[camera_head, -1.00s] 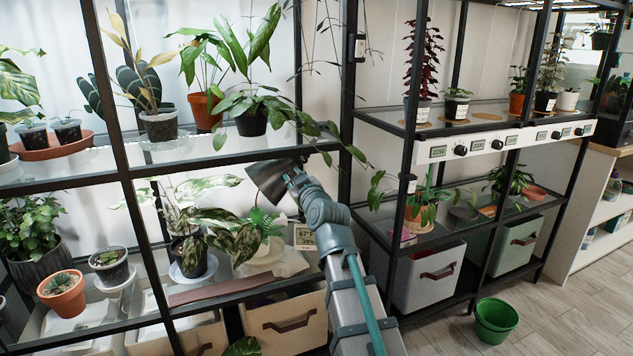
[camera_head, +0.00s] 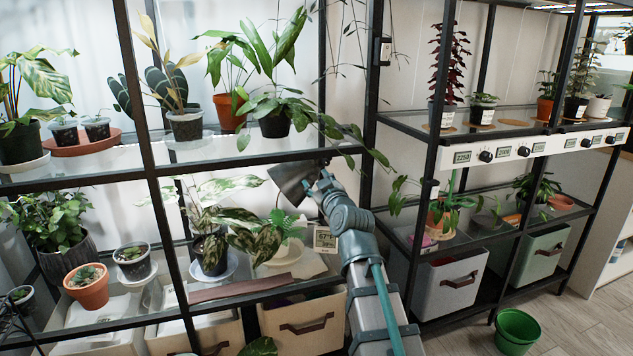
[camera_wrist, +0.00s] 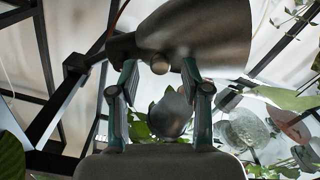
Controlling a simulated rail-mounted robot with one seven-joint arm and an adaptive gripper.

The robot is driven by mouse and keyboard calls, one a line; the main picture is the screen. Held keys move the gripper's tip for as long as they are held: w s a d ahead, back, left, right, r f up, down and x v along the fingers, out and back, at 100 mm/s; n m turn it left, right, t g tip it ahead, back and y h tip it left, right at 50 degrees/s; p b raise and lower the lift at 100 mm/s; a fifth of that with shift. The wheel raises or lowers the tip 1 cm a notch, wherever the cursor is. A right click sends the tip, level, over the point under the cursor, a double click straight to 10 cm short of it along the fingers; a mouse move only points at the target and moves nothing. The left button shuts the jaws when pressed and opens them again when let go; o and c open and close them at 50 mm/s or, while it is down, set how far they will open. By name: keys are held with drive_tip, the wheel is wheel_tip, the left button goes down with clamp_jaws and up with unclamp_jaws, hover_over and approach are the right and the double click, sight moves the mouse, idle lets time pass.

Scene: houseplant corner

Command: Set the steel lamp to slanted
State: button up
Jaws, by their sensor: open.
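The steel lamp's dark grey-brown, cone-like shade (camera_head: 289,179) hangs just below the upper shelf in the head view, its wide end toward the lower left. In the wrist view the shade (camera_wrist: 195,35) fills the top, with a small round knob at its narrow end. My gripper (camera_head: 318,184) is at the shade's right side in the head view. In the wrist view its two fingers (camera_wrist: 158,80) are apart, with their tips just under the shade and knob; I cannot tell whether they touch it. A rounded grey shape shows between the fingers.
The glass shelf (camera_head: 240,150) with potted plants is close above my gripper. A black rack post (camera_head: 370,90) stands to the right. A green bucket (camera_head: 517,331) is on the floor.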

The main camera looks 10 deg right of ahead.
drive_tip(key=s, duration=0.6)
drive_tip(key=shift+s+d, duration=0.2)
drive_tip(key=shift+d, duration=0.1)
